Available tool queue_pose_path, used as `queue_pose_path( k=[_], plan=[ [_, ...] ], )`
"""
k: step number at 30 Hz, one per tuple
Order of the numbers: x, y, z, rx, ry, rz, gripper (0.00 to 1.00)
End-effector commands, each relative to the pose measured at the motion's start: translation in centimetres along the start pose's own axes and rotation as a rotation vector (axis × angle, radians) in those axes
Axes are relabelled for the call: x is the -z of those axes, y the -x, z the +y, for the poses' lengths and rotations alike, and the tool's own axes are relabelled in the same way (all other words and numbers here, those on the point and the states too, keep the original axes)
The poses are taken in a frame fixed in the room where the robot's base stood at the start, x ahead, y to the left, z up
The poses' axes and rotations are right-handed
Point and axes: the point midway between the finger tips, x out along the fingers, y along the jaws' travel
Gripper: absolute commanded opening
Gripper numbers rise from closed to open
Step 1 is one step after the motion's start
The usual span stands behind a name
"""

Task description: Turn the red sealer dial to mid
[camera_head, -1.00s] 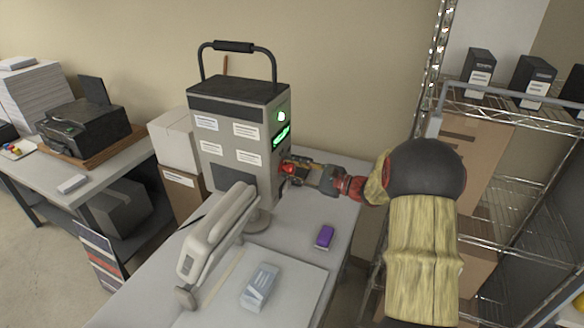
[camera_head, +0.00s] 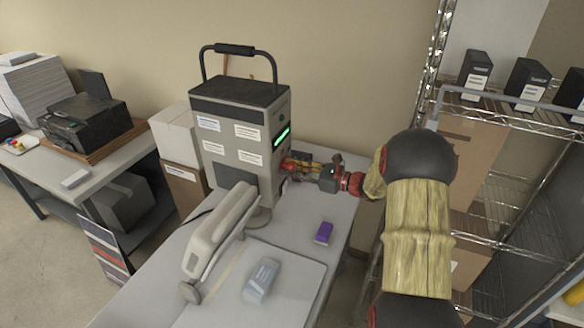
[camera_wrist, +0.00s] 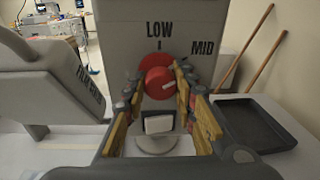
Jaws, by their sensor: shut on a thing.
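The red sealer dial (camera_wrist: 157,80) is on the front of the grey sealer (camera_wrist: 120,45). In the wrist view the label LOW is above the dial and MID is at its upper right. A short white mark on the knob lies toward its right side, slightly tilted. My gripper (camera_wrist: 158,98) is shut on the dial, with a finger on each side. In the head view, my gripper (camera_head: 291,167) reaches the sealer's (camera_head: 233,150) right side, and its fingers mostly hide the dial.
A pale hinged press arm (camera_head: 222,230) stands in front of the sealer. A purple block (camera_head: 323,233) and a pale blue-grey box (camera_head: 261,280) lie on the table. A wire shelf (camera_head: 500,120) stands close to my arm on the right. A black tray (camera_wrist: 240,122) shows in the wrist view.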

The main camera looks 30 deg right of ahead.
Motion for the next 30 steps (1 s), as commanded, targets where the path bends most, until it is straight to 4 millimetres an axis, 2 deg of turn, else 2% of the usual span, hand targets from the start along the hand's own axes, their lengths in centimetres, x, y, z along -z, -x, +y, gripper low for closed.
queue_pose_path(
  k=[12,13,22,30],
  plan=[
    [0.05,0.01,-0.02,0.0,-0.005,0.001,0.02],
    [0.05,0.01,-0.02,0.0,-0.005,0.001,0.29],
    [0.02,0.01,-0.01,0.0,-0.004,0.0,0.46],
    [0.0,0.04,-0.01,0.0,-0.004,0.0,0.46]
  ],
)
